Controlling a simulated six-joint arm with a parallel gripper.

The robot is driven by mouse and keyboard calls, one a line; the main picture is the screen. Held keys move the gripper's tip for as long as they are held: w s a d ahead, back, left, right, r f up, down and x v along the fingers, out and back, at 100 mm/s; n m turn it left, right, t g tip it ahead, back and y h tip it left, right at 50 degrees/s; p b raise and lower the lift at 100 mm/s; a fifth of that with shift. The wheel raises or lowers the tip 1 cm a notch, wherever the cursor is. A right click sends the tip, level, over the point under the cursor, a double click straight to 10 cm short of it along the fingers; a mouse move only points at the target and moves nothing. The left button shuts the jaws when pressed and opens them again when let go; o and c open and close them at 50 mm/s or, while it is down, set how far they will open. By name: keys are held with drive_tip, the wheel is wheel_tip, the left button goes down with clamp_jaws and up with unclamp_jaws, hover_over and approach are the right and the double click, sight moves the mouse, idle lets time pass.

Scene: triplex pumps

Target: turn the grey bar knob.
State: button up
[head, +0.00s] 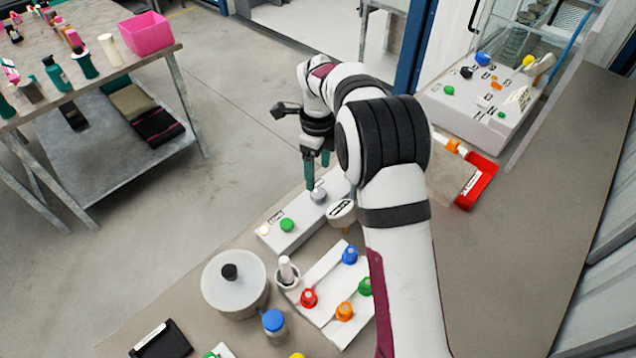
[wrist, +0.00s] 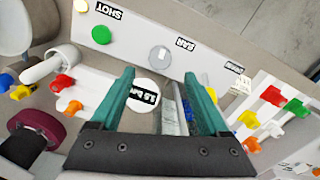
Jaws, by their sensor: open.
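The grey bar knob (head: 318,195) is a round knob on a white panel box (head: 300,222). In the wrist view the grey knob (wrist: 160,60) sits beside a label reading BAR and has a pale line across its face. My gripper (head: 317,172) points down at the knob's end of the box. In the wrist view my gripper (wrist: 159,76) has its two green fingers apart, with the knob showing just beyond and between the tips. Nothing is between the fingers' pads that I can make out. Whether a finger touches the knob I cannot tell.
A white disc sign (head: 341,210) stands close beside the knob; it also shows between the fingers in the wrist view (wrist: 146,92). A green button (head: 287,225) is on the same box. A board with coloured knobs (head: 325,325) and a lidded pot (head: 235,290) stand nearer.

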sight(318, 192)
wheel_tip(318, 192, down, 7)
drive_tip(key=shift+r, duration=0.1)
clamp_jaws()
idle(0.4)
